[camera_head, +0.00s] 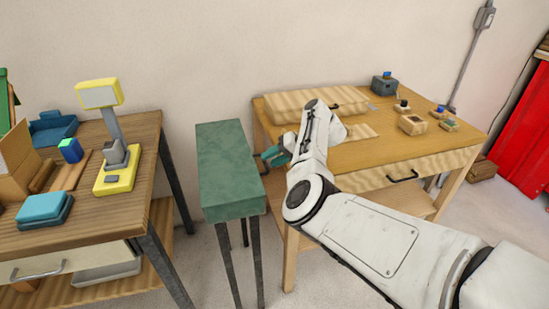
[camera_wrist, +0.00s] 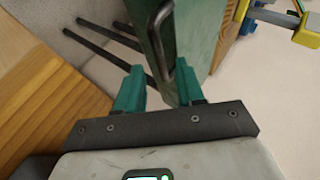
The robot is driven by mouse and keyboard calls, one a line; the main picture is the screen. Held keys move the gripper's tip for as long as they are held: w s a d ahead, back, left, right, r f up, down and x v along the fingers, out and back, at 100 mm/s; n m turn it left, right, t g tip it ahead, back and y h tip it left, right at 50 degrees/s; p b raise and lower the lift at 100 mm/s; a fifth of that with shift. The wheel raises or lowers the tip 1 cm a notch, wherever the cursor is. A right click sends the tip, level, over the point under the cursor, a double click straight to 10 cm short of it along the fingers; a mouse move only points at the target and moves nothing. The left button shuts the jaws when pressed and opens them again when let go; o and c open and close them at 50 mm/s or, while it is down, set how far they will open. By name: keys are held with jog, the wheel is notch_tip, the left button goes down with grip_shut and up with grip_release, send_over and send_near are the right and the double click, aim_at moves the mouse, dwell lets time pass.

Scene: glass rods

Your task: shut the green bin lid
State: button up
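The green bin (camera_head: 229,165) stands on dark legs between the two tables in the head view, with a flat green top. I cannot tell the lid apart from the body. In the wrist view its green side (camera_wrist: 190,35) carries a dark bar handle (camera_wrist: 158,45), ahead of the fingers. My gripper (camera_head: 275,156) has teal fingers and is beside the bin's right edge in the head view. In the wrist view my gripper (camera_wrist: 160,88) is open, with the green side showing between the fingertips. Whether a finger touches the bin is unclear.
The right wooden table (camera_head: 400,152) holds a striped board, small blocks and a dark box (camera_head: 384,86). The left table (camera_head: 110,205) holds a yellow scale (camera_head: 117,178) and blue boxes. My arm reaches across the right table's front.

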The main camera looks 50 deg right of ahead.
jog(key=shift+s+r, duration=0.1)
jog(key=v, duration=1)
jog(key=shift+s+r, duration=0.2)
jog(key=shift+d, duration=0.15)
